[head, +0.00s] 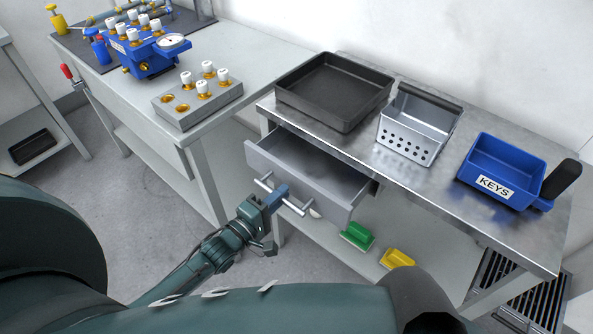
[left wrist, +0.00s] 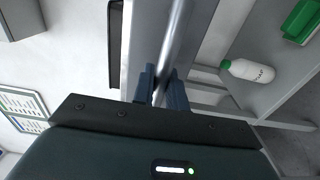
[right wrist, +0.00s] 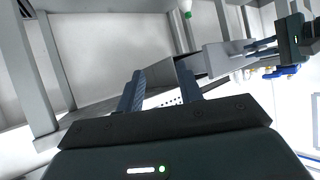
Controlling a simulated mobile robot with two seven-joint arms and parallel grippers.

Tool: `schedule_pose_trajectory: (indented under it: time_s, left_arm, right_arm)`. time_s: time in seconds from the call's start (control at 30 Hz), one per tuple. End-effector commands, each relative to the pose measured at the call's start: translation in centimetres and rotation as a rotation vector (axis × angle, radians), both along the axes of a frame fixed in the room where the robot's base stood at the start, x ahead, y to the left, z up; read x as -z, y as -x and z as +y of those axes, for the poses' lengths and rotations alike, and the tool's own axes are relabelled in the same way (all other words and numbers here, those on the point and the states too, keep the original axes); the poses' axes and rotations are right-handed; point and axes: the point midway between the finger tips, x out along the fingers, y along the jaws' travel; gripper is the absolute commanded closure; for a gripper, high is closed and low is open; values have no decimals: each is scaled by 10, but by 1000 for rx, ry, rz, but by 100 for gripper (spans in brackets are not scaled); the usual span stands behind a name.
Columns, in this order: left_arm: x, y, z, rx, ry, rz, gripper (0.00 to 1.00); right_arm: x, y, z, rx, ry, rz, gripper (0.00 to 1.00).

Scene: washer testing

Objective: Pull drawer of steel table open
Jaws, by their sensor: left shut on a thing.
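The steel table (head: 413,182) stands at the right in the head view. Its grey drawer (head: 297,183) is pulled out and its empty inside shows. The drawer has a bar handle (head: 281,195) across its front. My left gripper (head: 277,197) is shut on this handle. In the left wrist view the fingers (left wrist: 161,88) close around the round handle bar (left wrist: 173,45). My right gripper (right wrist: 160,92) is open and empty in the right wrist view, with the drawer (right wrist: 203,62) beyond its fingers. The right gripper does not show in the head view.
On the steel table are a black tray (head: 333,113), a perforated metal basket (head: 404,148) and a blue KEYS bin (head: 487,187). Its lower shelf holds a green item (head: 357,237) and a yellow item (head: 397,259). A workbench (head: 92,92) with a blue valve block (head: 151,61) stands at the left.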

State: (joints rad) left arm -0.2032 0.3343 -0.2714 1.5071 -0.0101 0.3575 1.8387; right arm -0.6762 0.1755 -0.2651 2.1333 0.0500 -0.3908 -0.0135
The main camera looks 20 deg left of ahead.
Motion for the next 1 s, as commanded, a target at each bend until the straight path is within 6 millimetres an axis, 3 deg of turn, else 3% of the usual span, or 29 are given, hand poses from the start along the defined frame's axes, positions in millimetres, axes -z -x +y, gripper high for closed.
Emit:
schedule_pose_trajectory:
  time_s: [0.2,0.4,0.6,0.97,1.0]
  left_arm:
    - [-2,45,17,0,-2,3,100]
    - [-1,69,26,0,-1,1,100]
    - [0,80,30,0,-2,-2,100]
    - [0,81,30,0,-2,-3,100]
    - [0,81,30,0,-2,-3,85]
  right_arm:
    - [-13,2,-2,-20,38,3,64]
    - [-9,3,-8,-8,49,22,64]
    - [-9,1,-10,11,45,28,64]
    - [-7,1,-9,15,40,34,64]
    - [-7,1,-9,15,40,34,64]
